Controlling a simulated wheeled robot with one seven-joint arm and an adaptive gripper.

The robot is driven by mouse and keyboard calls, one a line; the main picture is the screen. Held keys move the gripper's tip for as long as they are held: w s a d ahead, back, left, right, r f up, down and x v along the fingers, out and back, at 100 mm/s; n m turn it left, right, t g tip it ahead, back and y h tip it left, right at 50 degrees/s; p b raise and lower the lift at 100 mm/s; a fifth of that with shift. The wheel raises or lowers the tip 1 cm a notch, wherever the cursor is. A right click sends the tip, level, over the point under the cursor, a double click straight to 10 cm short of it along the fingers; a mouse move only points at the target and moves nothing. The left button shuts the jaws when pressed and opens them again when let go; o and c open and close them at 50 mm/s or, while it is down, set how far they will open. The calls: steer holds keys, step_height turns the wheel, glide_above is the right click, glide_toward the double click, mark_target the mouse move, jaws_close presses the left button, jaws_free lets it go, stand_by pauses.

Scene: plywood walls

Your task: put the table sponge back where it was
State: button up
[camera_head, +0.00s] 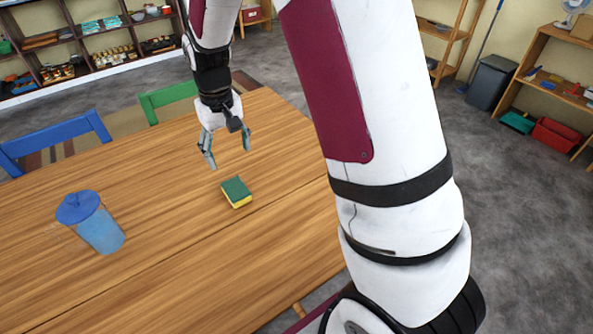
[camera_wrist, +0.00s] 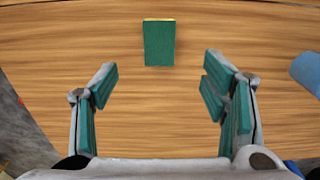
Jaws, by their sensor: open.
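The table sponge (camera_head: 237,193), green on top and yellow below, lies flat on the wooden table (camera_head: 170,220). It also shows in the wrist view (camera_wrist: 159,43), top centre, green face up with a thin yellow edge at its far side. My gripper (camera_head: 227,150) is above the table, a little behind the sponge in the head view. Its fingers are spread wide and point down, with nothing between them. In the wrist view the sponge lies beyond the open fingertips (camera_wrist: 160,80), roughly centred between them and apart from both.
A blue lidded pitcher (camera_head: 97,224) stands on the table's left part. A blue chair (camera_head: 55,145) and a green chair (camera_head: 168,98) are at the table's far edge. Shelves stand along the walls. The table around the sponge is clear.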

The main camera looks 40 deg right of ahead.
steer(key=s+r+t, duration=0.2)
steer(key=s+r, duration=1.1)
steer(key=s+r+t, duration=0.1)
steer(key=s+r, duration=0.2)
steer(key=s, duration=1.4)
steer(key=shift+s+d+r, duration=0.15)
steer(key=shift+d+r, duration=0.05)
